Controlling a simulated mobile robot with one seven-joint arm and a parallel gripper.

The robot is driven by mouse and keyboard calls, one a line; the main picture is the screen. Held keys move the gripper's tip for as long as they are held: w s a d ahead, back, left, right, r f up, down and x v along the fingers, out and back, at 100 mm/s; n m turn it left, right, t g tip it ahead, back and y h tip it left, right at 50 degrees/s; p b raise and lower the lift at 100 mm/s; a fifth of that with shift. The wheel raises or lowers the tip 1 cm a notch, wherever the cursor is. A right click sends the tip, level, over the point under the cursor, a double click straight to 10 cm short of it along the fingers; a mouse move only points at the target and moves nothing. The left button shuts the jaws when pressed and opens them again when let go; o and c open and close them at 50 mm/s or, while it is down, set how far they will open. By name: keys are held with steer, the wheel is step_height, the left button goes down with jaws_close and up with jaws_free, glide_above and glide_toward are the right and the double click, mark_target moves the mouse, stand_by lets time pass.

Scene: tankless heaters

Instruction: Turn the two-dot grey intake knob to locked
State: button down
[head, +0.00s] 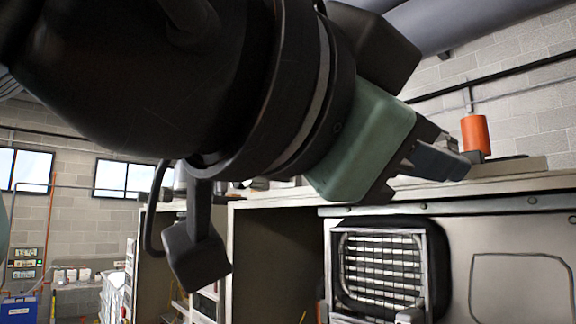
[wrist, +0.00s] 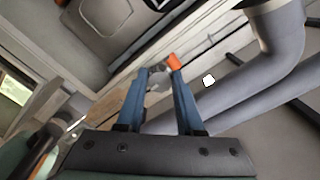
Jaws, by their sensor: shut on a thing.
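My gripper (head: 445,158) is above the top edge of the cabinet in the head view. In the wrist view its two blue fingers (wrist: 160,75) close around a small grey rounded piece (wrist: 158,81), which looks like the grey intake knob. Its dots and its turn position cannot be made out. In the head view the fingers hide this piece.
An orange cylinder (head: 476,135) stands just behind the fingers; orange also shows in the wrist view (wrist: 174,62). A cabinet with a dark grille (head: 382,268) lies below. Thick grey pipes (wrist: 275,60) run at the right of the wrist view.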

stand_by(0.5)
steer(key=c, duration=0.5)
jaws_free()
steer(key=shift+c, duration=0.2)
